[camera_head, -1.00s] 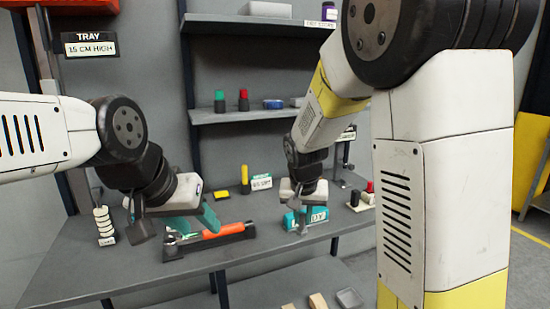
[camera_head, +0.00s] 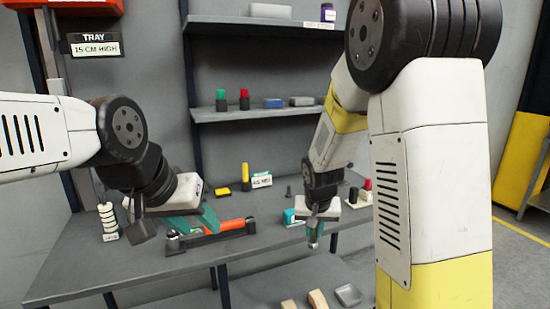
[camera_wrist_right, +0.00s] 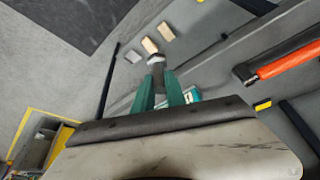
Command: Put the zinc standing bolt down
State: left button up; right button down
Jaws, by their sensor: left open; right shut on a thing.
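The zinc bolt (camera_wrist_right: 156,61) is a grey piece between the teal fingertips of my right gripper (camera_wrist_right: 158,80) in the right wrist view. In the head view my right gripper (camera_head: 313,234) points down near the front edge of the bench, shut on the bolt, which is mostly hidden there. My left gripper (camera_head: 172,226) is open and empty, beside the left end of a dark cradle (camera_head: 203,240) holding an orange cylinder (camera_head: 231,226).
The grey bench (camera_head: 130,262) also bears a teal box (camera_head: 289,217), a yellow piece (camera_head: 245,175), a stack of white rings (camera_head: 107,218) and red-topped parts (camera_head: 367,185). Bare bench lies in front of the cradle.

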jog(key=s+d+f+n, duration=0.1)
jog(key=d+f, duration=0.3)
jog(key=f, duration=0.6)
jog(key=shift+s+d+f, duration=0.3)
jog(key=shift+s+f, duration=0.05)
jog(key=shift+s, duration=0.05)
